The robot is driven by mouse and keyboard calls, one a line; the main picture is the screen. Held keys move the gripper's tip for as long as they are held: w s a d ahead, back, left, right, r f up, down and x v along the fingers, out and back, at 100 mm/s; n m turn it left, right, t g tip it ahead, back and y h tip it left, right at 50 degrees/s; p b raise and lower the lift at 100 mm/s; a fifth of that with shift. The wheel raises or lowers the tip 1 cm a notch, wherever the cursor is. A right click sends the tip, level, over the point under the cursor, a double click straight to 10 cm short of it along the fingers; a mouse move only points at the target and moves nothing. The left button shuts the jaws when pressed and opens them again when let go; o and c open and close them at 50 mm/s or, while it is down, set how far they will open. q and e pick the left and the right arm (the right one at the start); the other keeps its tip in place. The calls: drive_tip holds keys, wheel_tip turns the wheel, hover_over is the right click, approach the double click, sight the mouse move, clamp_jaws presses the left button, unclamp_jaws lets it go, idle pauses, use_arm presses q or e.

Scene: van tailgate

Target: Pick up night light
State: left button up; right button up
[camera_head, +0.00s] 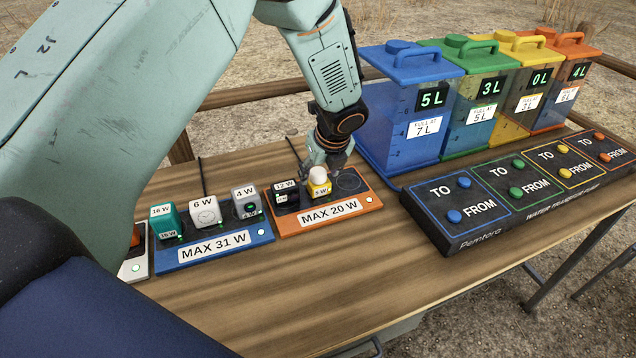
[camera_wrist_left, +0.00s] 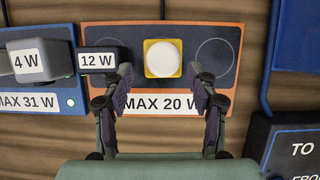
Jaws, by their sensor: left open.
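The night light (camera_head: 319,184) is a small yellow block with a white dome and a "5 W" label. It stands on the orange "MAX 20 W" board (camera_head: 341,211), right of a black 12 W device (camera_head: 285,194). In the left wrist view the night light (camera_wrist_left: 162,58) shows from above, between and just beyond my open fingertips. My left gripper (camera_head: 330,158) is right above and behind it in the head view. In the left wrist view the left gripper (camera_wrist_left: 160,90) is open, its fingers apart on either side. I cannot see contact. My right gripper is not in view.
The blue "MAX 31 W" board (camera_head: 213,249) with several devices stands to the left. The black 12 W device (camera_wrist_left: 101,60) is close to the left finger. Coloured water tanks (camera_head: 408,110) and a black button panel (camera_head: 520,190) stand to the right. The table front is clear.

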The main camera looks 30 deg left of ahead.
sight(318, 179)
use_arm(q)
drive_tip(key=x, duration=0.4)
drive_tip(key=shift+w+b, duration=0.25)
drive_tip(key=shift+b, duration=0.15)
drive_tip(key=shift+d+f, duration=0.2)
drive_tip(key=shift+f, duration=0.05)
drive_tip(key=shift+w+a+f, duration=0.15)
drive_tip(key=shift+a+f, duration=0.05)
drive_tip(key=shift+a, duration=0.3)
drive_tip(key=shift+c, duration=1)
drive_tip(key=shift+d+r, duration=0.2)
drive_tip(key=shift+d, duration=0.2)
drive_tip(key=c, duration=0.4)
drive_tip(key=shift+a+f, duration=0.15)
drive_tip(key=shift+a, duration=0.15)
drive_tip(key=c, duration=0.4)
